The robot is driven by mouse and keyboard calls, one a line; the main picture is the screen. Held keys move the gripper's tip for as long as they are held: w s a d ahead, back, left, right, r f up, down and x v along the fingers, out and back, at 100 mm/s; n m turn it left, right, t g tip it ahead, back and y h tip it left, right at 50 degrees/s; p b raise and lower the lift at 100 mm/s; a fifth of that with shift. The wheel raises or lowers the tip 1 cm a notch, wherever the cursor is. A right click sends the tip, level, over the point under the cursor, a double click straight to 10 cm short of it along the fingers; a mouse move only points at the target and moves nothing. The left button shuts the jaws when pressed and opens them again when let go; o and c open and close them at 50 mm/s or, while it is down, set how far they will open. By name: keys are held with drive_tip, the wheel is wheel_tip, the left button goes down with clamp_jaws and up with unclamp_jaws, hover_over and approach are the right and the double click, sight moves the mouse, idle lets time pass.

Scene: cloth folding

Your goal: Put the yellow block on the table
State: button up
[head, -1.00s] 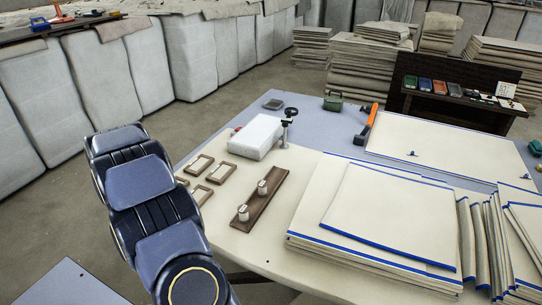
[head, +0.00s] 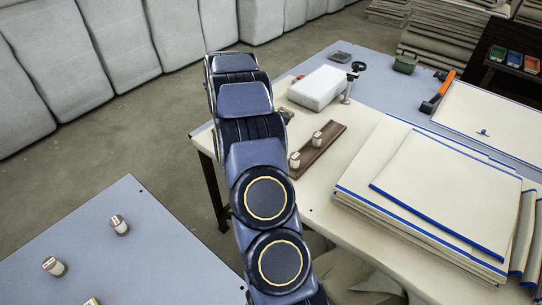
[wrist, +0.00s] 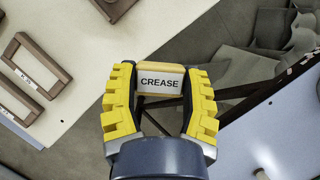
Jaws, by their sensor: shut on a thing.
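My gripper (wrist: 160,88) has yellow ridged fingers and is shut on a block (wrist: 160,80) in the wrist view. The block has yellow-orange edges and a white label reading "CREASE". It is held off any surface, with floor and table legs showing past it. My gripper does not show in the head view. The cream work table (head: 370,150) fills the right of the head view, and its edge (wrist: 75,105) shows at the left in the wrist view. A blue-grey table (head: 150,235) is at the lower left of the head view.
The cream table holds a brown peg board (head: 322,150), a white box (head: 318,88) and stacked cloth panels (head: 445,180). Small frames (wrist: 30,65) lie near its edge.

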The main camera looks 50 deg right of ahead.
drive_tip(key=w+d+f, duration=0.6)
drive_tip(key=f, duration=0.1)
drive_tip(key=shift+w+d, duration=0.25)
drive_tip(key=shift+w, duration=0.05)
drive_tip(key=shift+w+d+f, duration=0.4)
drive_tip(key=shift+f, duration=0.15)
drive_tip(key=shift+w+d+f, duration=0.15)
drive_tip(key=shift+w+f, duration=0.05)
drive_tip(key=shift+f, duration=1.6)
drive_tip(key=o, duration=0.9)
drive_tip(key=shift+f, duration=0.15)
